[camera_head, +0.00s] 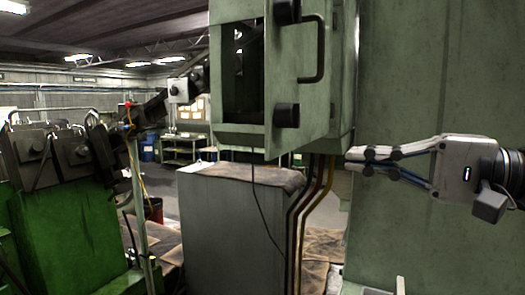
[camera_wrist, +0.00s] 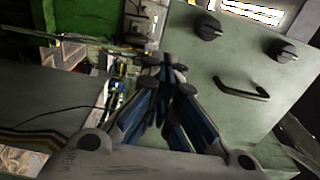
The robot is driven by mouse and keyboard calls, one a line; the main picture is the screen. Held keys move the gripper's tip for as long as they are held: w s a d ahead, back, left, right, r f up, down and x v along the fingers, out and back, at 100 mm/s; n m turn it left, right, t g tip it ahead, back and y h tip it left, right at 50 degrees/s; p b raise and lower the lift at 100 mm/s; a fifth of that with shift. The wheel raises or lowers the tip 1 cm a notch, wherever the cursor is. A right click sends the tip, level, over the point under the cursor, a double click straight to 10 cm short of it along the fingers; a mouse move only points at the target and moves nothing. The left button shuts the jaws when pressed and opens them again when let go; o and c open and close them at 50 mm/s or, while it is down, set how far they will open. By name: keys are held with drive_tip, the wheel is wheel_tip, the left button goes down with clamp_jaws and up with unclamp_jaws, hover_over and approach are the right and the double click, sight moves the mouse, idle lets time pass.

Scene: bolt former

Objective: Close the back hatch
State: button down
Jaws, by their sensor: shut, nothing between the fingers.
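The back hatch (camera_head: 305,85) is a pale green door on a raised green cabinet (camera_head: 240,133). It stands ajar, with a dark opening (camera_head: 243,75) showing at its left. It carries a black bar handle (camera_head: 320,50) and two dark knobs. My gripper (camera_head: 352,159) is shut and empty, level, pointing left, at the right of the cabinet and lower than the handle. In the wrist view the hatch (camera_wrist: 225,75) fills the right side, with its handle (camera_wrist: 242,90) right of my closed fingertips (camera_wrist: 172,72). I cannot tell whether the fingertips touch the cabinet.
A grey-green pedestal (camera_head: 235,225) with a stained top stands under the cabinet, with several cables (camera_head: 310,205) running down beside it. A large green machine wall (camera_head: 435,80) rises behind my gripper. A bright green machine (camera_head: 70,220) stands at the left.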

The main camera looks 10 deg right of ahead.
drive_tip(key=x, duration=0.9)
drive_tip(key=shift+p, duration=0.35)
drive_tip(key=shift+w+d, duration=0.1)
